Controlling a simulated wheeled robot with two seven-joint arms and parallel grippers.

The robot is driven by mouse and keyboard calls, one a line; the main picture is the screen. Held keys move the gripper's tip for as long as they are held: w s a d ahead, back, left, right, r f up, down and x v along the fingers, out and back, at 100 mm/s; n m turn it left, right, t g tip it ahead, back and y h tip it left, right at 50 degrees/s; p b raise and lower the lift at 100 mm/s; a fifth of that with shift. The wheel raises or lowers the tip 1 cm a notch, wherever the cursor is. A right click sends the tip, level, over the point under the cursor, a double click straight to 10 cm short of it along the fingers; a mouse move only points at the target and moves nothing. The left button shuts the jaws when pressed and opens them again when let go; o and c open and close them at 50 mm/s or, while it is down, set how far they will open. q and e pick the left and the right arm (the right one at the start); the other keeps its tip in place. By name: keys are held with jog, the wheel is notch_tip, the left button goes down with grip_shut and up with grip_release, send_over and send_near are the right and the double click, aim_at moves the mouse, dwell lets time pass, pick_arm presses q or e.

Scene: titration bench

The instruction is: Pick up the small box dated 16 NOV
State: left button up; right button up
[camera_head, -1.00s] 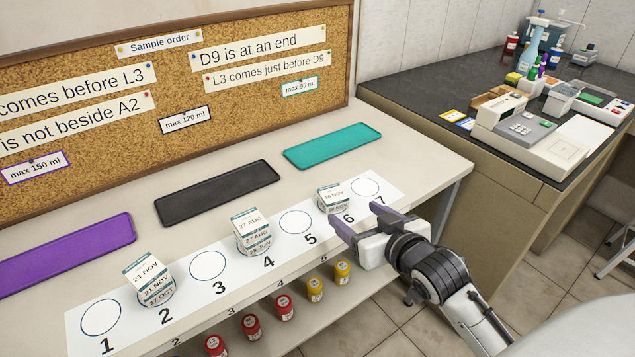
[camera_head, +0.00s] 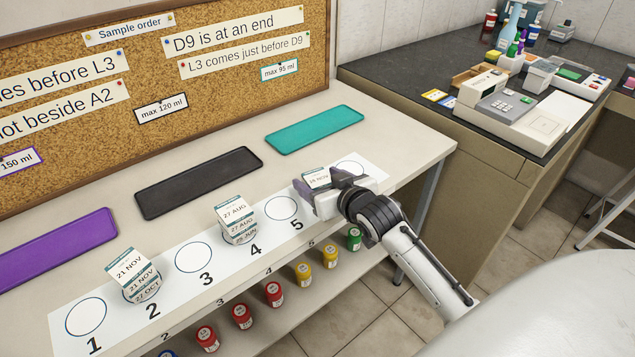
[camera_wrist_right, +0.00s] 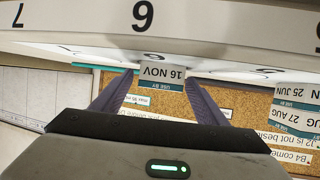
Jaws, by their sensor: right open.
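The small box dated 16 NOV (camera_head: 316,179) sits at position 6 on the numbered white strip (camera_head: 185,285). Its top shows in the head view; my gripper hides its front. In the right wrist view the 16 NOV label of the box (camera_wrist_right: 164,73) lies between my two fingers. My right gripper (camera_head: 322,184) is open, with its fingers on either side of the box; it also shows in the right wrist view (camera_wrist_right: 157,88). I cannot tell whether a finger touches the box. My left gripper is not in view.
Stacked boxes stand at position 4 (camera_head: 236,220) and position 2 (camera_head: 138,275). Purple (camera_head: 55,248), black (camera_head: 198,182) and teal (camera_head: 315,130) trays lie behind the strip. Several small capped bottles (camera_head: 273,294) stand on the lower shelf. Positions 1, 3 and 5 are empty.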

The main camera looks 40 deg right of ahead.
jog(key=c, duration=1.1)
jog(key=shift+c, duration=0.2)
jog(key=shift+r, duration=0.15)
